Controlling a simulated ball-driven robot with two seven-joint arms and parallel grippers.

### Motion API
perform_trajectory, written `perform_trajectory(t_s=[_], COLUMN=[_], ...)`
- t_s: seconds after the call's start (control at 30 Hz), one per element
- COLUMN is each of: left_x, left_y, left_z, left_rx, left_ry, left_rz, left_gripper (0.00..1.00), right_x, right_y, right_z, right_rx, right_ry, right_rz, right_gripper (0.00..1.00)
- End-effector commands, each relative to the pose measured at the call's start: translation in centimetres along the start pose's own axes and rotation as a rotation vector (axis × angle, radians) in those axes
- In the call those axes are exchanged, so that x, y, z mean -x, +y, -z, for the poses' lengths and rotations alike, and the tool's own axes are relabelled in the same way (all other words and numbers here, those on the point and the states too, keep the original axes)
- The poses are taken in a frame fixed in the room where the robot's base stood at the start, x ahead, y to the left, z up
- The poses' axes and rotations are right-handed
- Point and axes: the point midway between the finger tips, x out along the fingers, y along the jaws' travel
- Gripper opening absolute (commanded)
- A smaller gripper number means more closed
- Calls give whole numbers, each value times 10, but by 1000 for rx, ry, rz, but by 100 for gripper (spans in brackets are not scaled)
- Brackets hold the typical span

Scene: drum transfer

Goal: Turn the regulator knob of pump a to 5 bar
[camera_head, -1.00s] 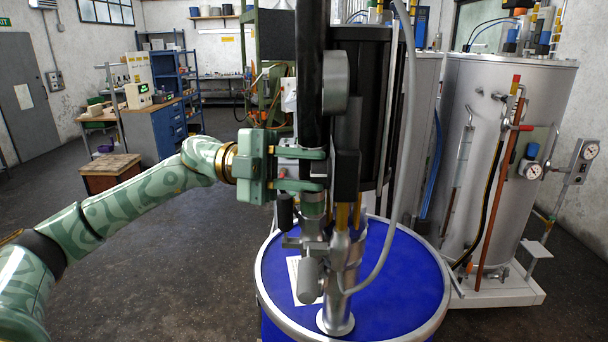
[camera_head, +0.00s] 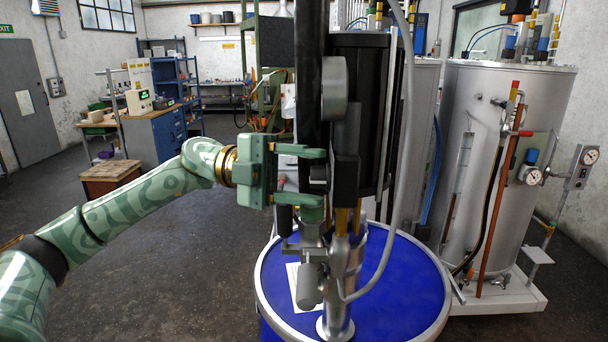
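A drum pump (camera_head: 336,260) stands upright on a blue drum lid (camera_head: 408,275) in the middle of the head view. Its upper part carries a grey disc-shaped part (camera_head: 335,88) seen nearly edge-on. My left gripper (camera_head: 316,178) reaches in from the left at the pump's upper body. Its two green fingers are spread one above the other, with a gap between them. Small dark parts and a red bit show in that gap. I cannot tell whether the fingers touch them. The regulator knob and its pressure reading cannot be made out. My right gripper is out of view.
A grey hose (camera_head: 405,150) hangs down right of the pump. A large silver tank (camera_head: 500,160) with pipes and gauges (camera_head: 531,175) stands at the right. The left floor is clear.

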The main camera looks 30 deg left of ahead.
Motion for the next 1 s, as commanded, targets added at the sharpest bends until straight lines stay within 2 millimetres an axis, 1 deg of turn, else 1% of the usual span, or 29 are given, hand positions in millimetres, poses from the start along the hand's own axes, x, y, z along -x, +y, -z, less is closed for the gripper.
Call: perform_trajectory(t_s=[0.17,0.27,0.37,0.6,0.7,0.83,0.9,1.0], left_x=[3,15,36,103,126,149,156,162], left_y=[0,3,4,4,3,1,1,0], left_z=[-1,-2,-3,-3,-2,-1,-1,0], left_rx=[0,2,2,2,1,0,0,0], left_ry=[-2,-5,-7,-6,-4,-3,-1,0], left_rz=[1,-1,-1,0,1,2,1,0], left_gripper=[51,51,51,51,51,51,51,51], right_x=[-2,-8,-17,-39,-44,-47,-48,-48], right_y=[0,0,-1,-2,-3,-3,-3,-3], right_z=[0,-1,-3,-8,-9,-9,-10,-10], right_rx=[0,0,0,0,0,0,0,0], right_ry=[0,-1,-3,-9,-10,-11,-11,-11], right_rz=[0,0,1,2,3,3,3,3], right_gripper=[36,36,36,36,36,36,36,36])
